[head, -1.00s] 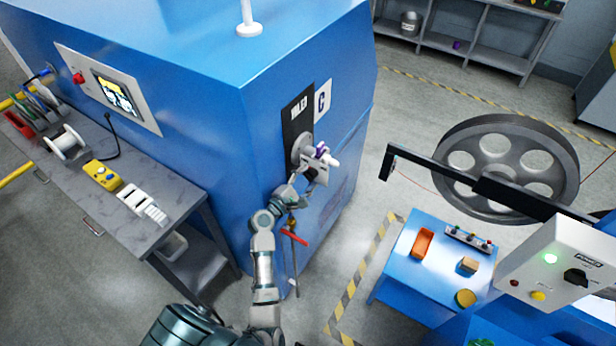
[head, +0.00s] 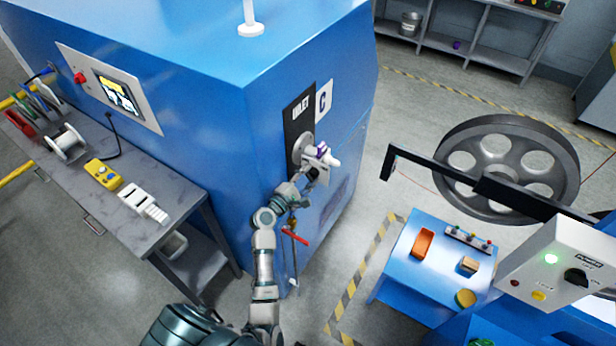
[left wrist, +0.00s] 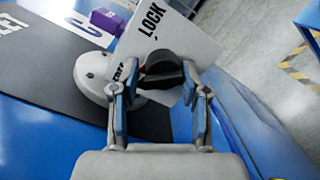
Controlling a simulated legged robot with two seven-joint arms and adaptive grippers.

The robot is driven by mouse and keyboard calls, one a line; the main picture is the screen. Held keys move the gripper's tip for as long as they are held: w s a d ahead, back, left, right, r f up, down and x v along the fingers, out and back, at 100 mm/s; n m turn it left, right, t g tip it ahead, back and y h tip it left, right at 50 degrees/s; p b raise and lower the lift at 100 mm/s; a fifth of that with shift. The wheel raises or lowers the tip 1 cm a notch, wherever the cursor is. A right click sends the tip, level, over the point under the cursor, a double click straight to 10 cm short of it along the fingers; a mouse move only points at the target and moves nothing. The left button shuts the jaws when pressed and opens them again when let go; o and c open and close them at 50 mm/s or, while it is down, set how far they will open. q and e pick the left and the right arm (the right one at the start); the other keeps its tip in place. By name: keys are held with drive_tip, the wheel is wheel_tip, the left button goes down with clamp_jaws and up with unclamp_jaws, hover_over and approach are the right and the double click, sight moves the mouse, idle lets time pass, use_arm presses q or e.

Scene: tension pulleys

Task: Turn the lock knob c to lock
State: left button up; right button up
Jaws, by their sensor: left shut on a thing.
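Lock knob c is a black knob (left wrist: 165,70) on a white plate (left wrist: 185,35) with the word LOCK and a second, partly hidden word, in the left wrist view. My left gripper (left wrist: 160,80) has one finger on each side of the knob and is shut on it. In the head view my left gripper (head: 307,183) is at the white fitting (head: 318,156) on the blue machine's side, below the C label (head: 323,101). The knob itself is hidden or too small to make out there. My right gripper is not in view.
The blue machine (head: 200,60) stands close to my left arm. A red-handled valve (head: 294,237) is just below the gripper. A grey workbench (head: 165,225) is at the left. A small blue table (head: 405,270) and a spoked wheel (head: 455,190) stand at the right.

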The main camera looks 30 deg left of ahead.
use_arm(q)
drive_tip(key=m, duration=0.2)
drive_tip(key=f+m, duration=0.1)
drive_tip(key=shift+s+d+m+g+p, duration=0.1)
drive_tip(key=shift+d+m+g+p, duration=0.05)
drive_tip(key=shift+m+g+p, duration=0.2)
drive_tip(key=m+p, duration=0.1)
drive_tip(key=m, duration=0.3)
drive_tip(key=shift+d+r+m+y, duration=0.1)
drive_tip(key=shift+m+y, duration=0.15)
drive_tip(key=shift+y, duration=0.15)
drive_tip(key=m+p, duration=0.2)
drive_tip(key=m, duration=0.2)
drive_tip(key=shift+g+y, duration=0.25)
drive_tip(key=shift+y, duration=0.05)
drive_tip(key=shift+d+m+y+p, duration=0.1)
drive_tip(key=shift+m+y+p, duration=0.2)
drive_tip(key=shift+m+p, duration=1.3)
drive_tip(key=shift+m, duration=0.5)
drive_tip(key=o, duration=0.9)
drive_tip(key=shift+c, duration=0.2)
drive_tip(key=shift+o, duration=0.7)
drive_tip(key=shift+a+r, duration=0.1)
drive_tip(key=shift+a, duration=0.1)
